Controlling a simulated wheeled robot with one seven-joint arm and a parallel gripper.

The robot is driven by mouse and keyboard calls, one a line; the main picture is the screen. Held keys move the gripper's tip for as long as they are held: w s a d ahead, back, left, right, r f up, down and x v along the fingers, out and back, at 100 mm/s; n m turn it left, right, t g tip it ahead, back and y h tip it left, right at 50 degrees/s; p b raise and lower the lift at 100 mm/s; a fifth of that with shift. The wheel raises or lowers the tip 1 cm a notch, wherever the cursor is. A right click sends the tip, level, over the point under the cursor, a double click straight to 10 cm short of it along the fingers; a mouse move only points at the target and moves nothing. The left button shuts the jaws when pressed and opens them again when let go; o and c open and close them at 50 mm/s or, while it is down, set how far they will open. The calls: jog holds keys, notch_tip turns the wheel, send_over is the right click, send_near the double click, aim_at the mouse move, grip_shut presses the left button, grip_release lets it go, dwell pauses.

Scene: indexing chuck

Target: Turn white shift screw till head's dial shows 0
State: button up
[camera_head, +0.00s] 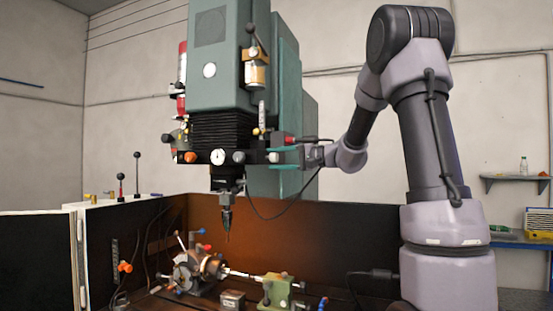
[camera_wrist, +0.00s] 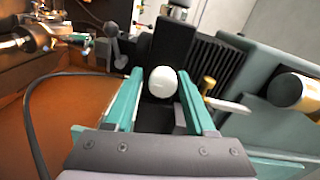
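The green machine's head (camera_head: 215,60) carries a small white dial (camera_head: 218,157) on its dark lower front. The dial's reading is too small to make out. In the wrist view the white shift screw (camera_wrist: 163,83) shows as a rounded white knob in front of a dark block. My gripper (camera_wrist: 160,76) has its two teal fingers apart, one on each side of the screw, with a visible gap on both sides. In the head view my gripper (camera_head: 271,158) points left at the right side of the machine head, level with the dial.
An orange knob (camera_head: 190,157) and a grey knob (camera_head: 239,157) flank the dial. A red knob (camera_head: 289,140) is just above my gripper. A black cable (camera_head: 262,216) hangs below. In the wrist view a brass-tipped lever (camera_wrist: 208,85) is close right of the fingers.

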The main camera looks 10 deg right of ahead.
jog(key=shift+r, duration=0.1)
jog(key=shift+s+d, duration=0.1)
jog(key=shift+d, duration=0.1)
jog(key=v, duration=1)
jog(key=shift+d, duration=0.15)
jog(key=shift+o, duration=0.2)
